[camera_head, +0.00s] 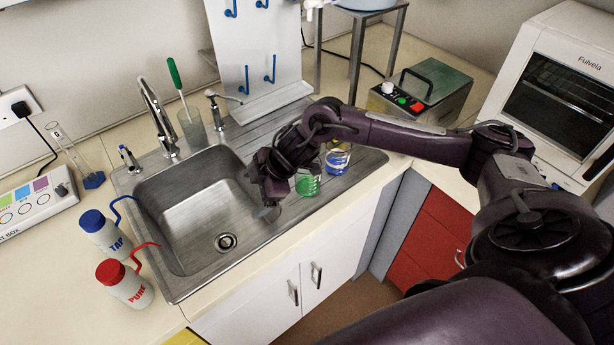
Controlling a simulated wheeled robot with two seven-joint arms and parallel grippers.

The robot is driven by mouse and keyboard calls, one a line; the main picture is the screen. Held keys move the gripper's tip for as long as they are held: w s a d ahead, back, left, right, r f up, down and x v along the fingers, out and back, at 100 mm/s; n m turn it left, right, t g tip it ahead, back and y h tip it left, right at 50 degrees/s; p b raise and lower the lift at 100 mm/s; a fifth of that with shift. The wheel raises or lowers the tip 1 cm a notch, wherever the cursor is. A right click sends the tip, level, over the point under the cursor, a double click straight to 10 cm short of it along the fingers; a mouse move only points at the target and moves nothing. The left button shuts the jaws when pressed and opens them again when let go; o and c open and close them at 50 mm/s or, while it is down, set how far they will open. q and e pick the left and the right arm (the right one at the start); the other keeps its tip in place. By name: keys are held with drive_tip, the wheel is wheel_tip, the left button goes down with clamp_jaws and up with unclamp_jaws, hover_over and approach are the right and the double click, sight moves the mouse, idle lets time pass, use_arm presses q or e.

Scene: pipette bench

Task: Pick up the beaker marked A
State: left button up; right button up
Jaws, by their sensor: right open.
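Two glass beakers stand on the ribbed drainboard right of the sink. One beaker holds green liquid (308,184) and the other holds blue liquid (338,160). I cannot read a letter A on either one. My right gripper (266,211) is open, over the right edge of the sink basin, just left of the green beaker. My right wrist and forearm pass above the beakers and hide part of the green one's top. The gripper holds nothing that I can see. My left gripper is not in view.
The steel sink (190,250) with its tap (158,118) lies left of the gripper. A blue-capped bottle (105,235) and a red-capped bottle (127,286) stand at its left. A white pegboard rack (255,35) stands behind. A metal box with buttons (420,90) is at the back right.

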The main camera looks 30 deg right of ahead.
sight(307, 176)
drive_tip(key=d+r+m, duration=0.1)
drive_tip(key=d+r, duration=0.1)
drive_tip(key=d, duration=0.3)
drive_tip(key=s+d+r+m+g, duration=0.1)
drive_tip(key=d+r, duration=0.1)
drive_tip(key=d, duration=0.4)
drive_tip(key=s+d+r+m+g+h, duration=0.1)
drive_tip(key=d+r, duration=0.1)
drive_tip(key=d, duration=0.4)
drive_tip(key=shift+s+m, duration=0.15)
drive_tip(key=shift+m, duration=0.15)
drive_tip(key=shift+f, duration=0.1)
drive_tip(key=p+x, duration=0.1)
drive_tip(key=x, duration=0.1)
drive_tip(key=p+x, duration=0.1)
drive_tip(key=x, duration=0.1)
drive_tip(key=p+x, duration=0.1)
drive_tip(key=x, duration=0.1)
drive_tip(key=shift+w+f, duration=0.15)
drive_tip(key=shift+w, duration=0.25)
drive_tip(key=shift+w+a+f, duration=0.1)
drive_tip(key=shift+a+f, duration=0.1)
drive_tip(key=shift+f, duration=0.25)
drive_tip(key=c, duration=1.1)
drive_tip(key=shift+r, duration=0.1)
